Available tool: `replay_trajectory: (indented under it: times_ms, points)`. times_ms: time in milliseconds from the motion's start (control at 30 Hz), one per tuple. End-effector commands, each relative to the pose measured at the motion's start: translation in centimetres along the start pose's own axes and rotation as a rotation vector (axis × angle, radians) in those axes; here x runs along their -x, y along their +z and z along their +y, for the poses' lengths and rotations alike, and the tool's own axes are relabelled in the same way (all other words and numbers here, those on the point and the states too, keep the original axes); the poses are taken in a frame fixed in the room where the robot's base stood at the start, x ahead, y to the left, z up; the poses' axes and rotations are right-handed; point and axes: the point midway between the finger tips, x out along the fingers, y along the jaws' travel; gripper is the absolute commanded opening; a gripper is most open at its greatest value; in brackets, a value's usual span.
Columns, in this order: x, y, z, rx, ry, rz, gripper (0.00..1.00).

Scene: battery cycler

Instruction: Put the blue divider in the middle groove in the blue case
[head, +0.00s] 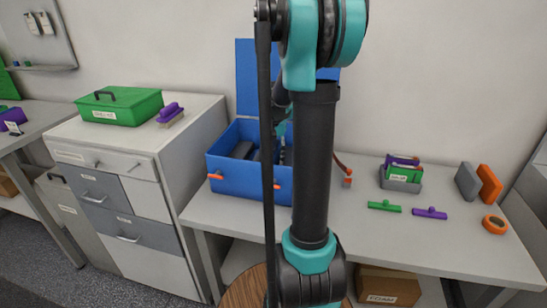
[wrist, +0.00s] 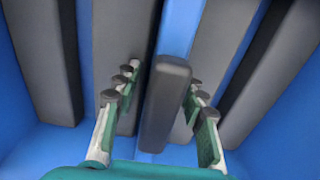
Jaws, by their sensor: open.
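The blue case (head: 240,181) stands open on the table, its lid raised behind it and partly hidden by my arm. Dark grey bars show inside it. In the wrist view my gripper (wrist: 160,118) is open inside the case (wrist: 50,145), with one finger on each side of a short dark grey block (wrist: 166,105). I cannot tell whether the fingers touch the block. A blue strip (wrist: 181,28) runs behind the block between grey bars; I cannot tell whether it is the blue divider or the case floor. The head view hides most of the gripper behind my arm.
Long grey bars (wrist: 45,60) flank the fingers on both sides in the case. On the table (head: 455,245) to the right are green (head: 384,206) and purple (head: 430,213) tools, an orange ring (head: 494,224) and upright blocks. A green box (head: 120,105) sits on the left cabinet.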

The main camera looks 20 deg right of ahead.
Motion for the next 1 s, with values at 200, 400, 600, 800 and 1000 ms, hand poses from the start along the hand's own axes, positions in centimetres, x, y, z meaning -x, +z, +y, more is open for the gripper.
replay_trajectory:
  times_ms: [200,400,600,800,1000]
  points:
    - [0.6,0.0,0.0,0.0,0.0,0.0,0.41]
    - [3.6,0.1,0.0,0.0,0.0,0.0,0.41]
    - [7.6,0.0,0.0,0.0,0.0,0.0,0.41]
    - [10.7,0.0,0.0,0.0,0.0,0.0,0.41]
    - [12.1,0.0,0.0,0.0,0.0,0.0,0.41]
